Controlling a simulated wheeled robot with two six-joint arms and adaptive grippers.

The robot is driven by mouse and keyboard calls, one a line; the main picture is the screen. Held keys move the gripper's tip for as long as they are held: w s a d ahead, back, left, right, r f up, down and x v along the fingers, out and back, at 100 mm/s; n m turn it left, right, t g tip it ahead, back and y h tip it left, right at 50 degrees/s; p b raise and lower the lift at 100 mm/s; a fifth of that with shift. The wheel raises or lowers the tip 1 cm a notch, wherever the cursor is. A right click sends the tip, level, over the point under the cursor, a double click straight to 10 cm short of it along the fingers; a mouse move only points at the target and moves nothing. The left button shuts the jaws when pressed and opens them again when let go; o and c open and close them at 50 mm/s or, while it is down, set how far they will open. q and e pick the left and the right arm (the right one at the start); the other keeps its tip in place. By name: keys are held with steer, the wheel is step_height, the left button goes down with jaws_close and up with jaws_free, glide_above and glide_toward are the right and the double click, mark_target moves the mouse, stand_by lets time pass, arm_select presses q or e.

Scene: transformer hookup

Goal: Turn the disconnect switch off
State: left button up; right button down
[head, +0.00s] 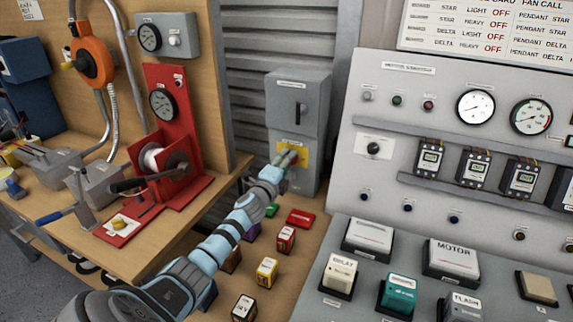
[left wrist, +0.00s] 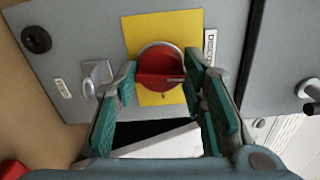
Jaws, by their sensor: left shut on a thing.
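The disconnect switch is a red rotary knob (left wrist: 158,68) on a yellow plate (left wrist: 165,25), with a partly hidden label at its right. In the head view the yellow plate (head: 300,153) is low on the front of a grey wall box (head: 310,95). My left gripper (head: 287,157) reaches up to this plate and hides the knob there. In the left wrist view my left gripper (left wrist: 162,78) has one teal-padded finger on each side of the knob and is shut on it. The knob's grip bar lies roughly across the picture. My right gripper is not in view.
A silver hasp (left wrist: 97,75) sticks out left of the knob. A red winch stand (head: 170,130) is on the wooden bench at left. Several coloured blocks, one yellow (head: 267,270), stand below my left arm. A sloped console with a MOTOR block (head: 452,257) is at right.

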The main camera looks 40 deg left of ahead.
arm_select(q)
steer(key=shift+f+n, duration=0.1)
steer(key=shift+n, duration=0.4)
steer(key=o, duration=1.2)
steer(key=shift+c, duration=0.2)
steer(key=v, duration=1.2)
